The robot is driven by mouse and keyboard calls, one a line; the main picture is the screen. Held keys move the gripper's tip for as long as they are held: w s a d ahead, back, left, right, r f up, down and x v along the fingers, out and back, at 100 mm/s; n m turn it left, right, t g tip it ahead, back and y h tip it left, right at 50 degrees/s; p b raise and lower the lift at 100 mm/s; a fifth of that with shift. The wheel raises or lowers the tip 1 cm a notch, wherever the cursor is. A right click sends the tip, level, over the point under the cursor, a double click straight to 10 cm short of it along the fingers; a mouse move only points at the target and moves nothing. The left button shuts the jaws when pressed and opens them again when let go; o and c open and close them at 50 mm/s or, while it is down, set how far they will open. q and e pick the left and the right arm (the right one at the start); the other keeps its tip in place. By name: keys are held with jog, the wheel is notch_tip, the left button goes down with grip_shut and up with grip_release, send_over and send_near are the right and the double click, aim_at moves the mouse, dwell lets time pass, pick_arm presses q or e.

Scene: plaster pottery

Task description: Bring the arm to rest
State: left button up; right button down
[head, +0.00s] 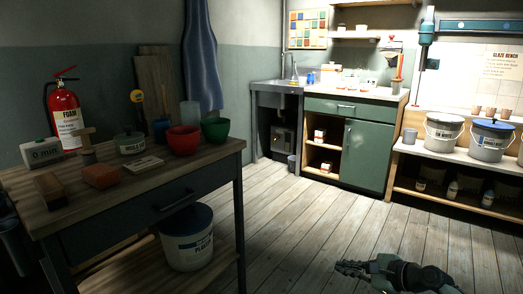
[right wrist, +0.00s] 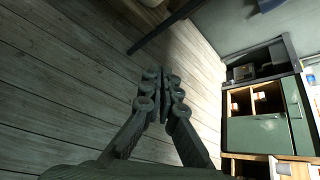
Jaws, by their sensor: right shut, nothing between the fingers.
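My right gripper (head: 352,268) is low at the bottom of the head view, above the plank floor (head: 290,225) and clear of all furniture. Its fingers are together with nothing between them. In the right wrist view the shut fingers (right wrist: 165,88) show in the middle, with the floor (right wrist: 60,80) beyond them. My left gripper does not show in either view.
A workbench (head: 150,190) at the left holds a red bowl (head: 183,140), a green bowl (head: 215,130) and other items. A green cabinet (head: 365,155) with a sink stands at the back. A shelf bench (head: 440,158) with buckets is at the right. Open floor lies between.

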jog(key=s+d+f+n+g+h, duration=0.2)
jog(key=s+d+f+n, duration=0.1)
jog(key=s+f+n, duration=0.4)
jog(key=s+d+f+n+g+h, duration=0.1)
jog(key=s+d+f+n+h, duration=0.2)
jog(key=s+f+n, duration=0.4)
jog(key=s+d+n+g+h, duration=0.1)
jog(key=s+d+n+h, duration=0.35)
jog(key=s+d, duration=0.35)
jog(key=s+d+n+g+h, duration=0.1)
jog(key=s+d+n+h, duration=0.2)
jog(key=s+d+n, duration=0.5)
jog(key=s+a+f+m+y, duration=0.1)
jog(key=s+a+f+m, duration=0.1)
jog(key=a, duration=0.6)
jog(key=s+a+f+m+g+y, duration=0.1)
jog(key=s+a+f+m+y, duration=0.1)
jog(key=a, duration=0.7)
jog(key=shift+s+a+f, duration=0.2)
jog(key=shift+s+f, duration=0.1)
jog(key=shift+f, duration=0.2)
jog(key=shift+m+y, duration=0.25)
